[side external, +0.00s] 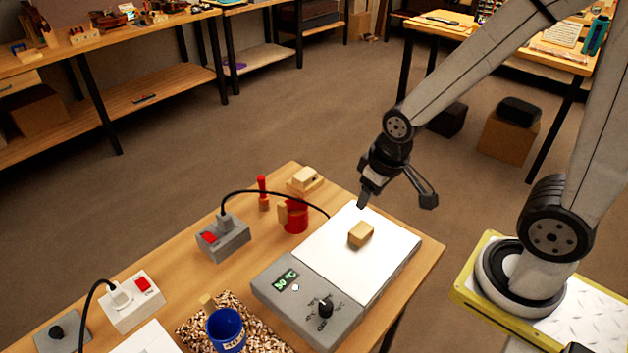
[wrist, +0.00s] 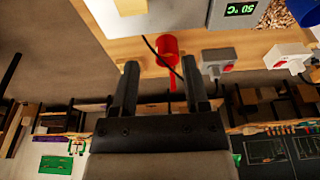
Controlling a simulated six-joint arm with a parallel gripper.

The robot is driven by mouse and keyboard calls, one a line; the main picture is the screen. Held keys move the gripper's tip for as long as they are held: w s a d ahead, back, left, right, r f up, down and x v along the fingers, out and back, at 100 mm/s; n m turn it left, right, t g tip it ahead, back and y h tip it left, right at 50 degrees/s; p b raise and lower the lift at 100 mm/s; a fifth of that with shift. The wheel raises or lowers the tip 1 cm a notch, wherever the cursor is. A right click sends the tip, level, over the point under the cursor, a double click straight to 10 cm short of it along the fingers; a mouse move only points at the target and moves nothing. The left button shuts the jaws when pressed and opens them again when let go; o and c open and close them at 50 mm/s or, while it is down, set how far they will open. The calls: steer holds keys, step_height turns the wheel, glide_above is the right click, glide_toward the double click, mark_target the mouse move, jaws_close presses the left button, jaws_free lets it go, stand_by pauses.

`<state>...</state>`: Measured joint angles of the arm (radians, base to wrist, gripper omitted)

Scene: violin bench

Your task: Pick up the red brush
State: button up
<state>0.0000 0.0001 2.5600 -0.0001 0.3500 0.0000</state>
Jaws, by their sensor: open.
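An upright item with a red handle (side external: 262,185) and a tan lower part stands near the far edge of the bench; it looks like the red brush. A red mug-like cup (side external: 295,216) with a tan handle stands just right of it. In the wrist view a wide red shape (wrist: 167,46) with a thin red part (wrist: 172,82) lies between the fingers in the picture; I cannot tell which red item each part belongs to. My gripper (side external: 363,203) is open and empty, above the far part of the white plate, right of the red items.
A hot plate (side external: 348,283) with a white top carries a tan block (side external: 361,233). A wooden block (side external: 304,180) is behind the cup. A black cable (side external: 262,192) arches from a grey socket box (side external: 223,238). A blue cup (side external: 226,330) stands on wood chips.

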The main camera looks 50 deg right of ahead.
steer(key=shift+o, duration=0.9)
steer(key=shift+w, duration=0.1)
steer(key=n+y, duration=0.1)
steer(key=n, duration=0.4)
glide_above(262, 177)
steer(key=s, duration=0.1)
steer(key=shift+t, duration=0.3)
steer(key=f, duration=0.7)
steer(key=shift+s+d+f, duration=0.15)
steer(key=shift+d+f, duration=0.2)
steer(key=shift+f, duration=0.15)
